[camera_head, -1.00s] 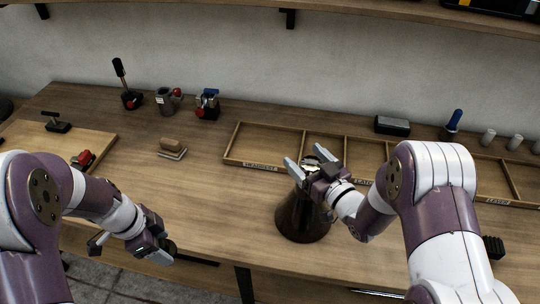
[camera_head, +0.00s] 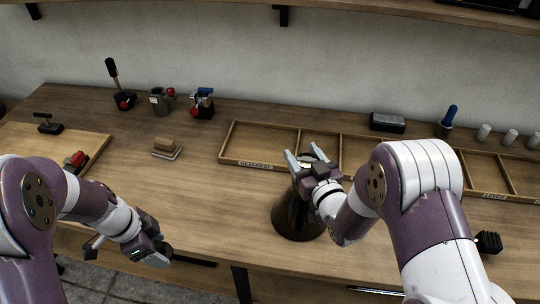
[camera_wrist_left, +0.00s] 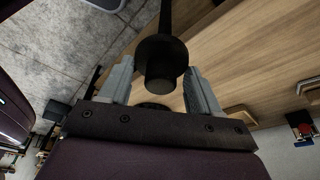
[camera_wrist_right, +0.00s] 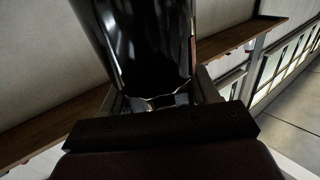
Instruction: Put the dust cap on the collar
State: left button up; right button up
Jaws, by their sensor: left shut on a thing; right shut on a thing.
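My left gripper (camera_head: 130,250) is low at the left, in front of the table's front edge. In the left wrist view its fingers (camera_wrist_left: 160,88) are shut on a black part (camera_wrist_left: 160,60) with a thick round head and a narrow stem. I cannot tell whether this is the dust cap. A dark, glossy, flared body (camera_head: 297,217) stands upright on the table; its top is mostly hidden by my right gripper (camera_head: 304,157). In the right wrist view a shiny dark cylindrical part (camera_wrist_right: 145,45) fills the jaws, which are shut on it. I cannot clearly make out the collar.
A divided wooden tray (camera_head: 255,163) lies behind the dark body. A wooden brush-like block (camera_head: 167,147), a grey cylinder fitting (camera_head: 160,100) and a lever part (camera_head: 122,98) stand at the left. A board (camera_head: 85,145) lies at far left. The middle left tabletop is clear.

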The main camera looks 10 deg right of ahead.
jog(key=o, duration=1)
jog(key=b+v, duration=0.1)
jog(key=v, duration=1.1)
jog(key=shift+r, duration=0.1)
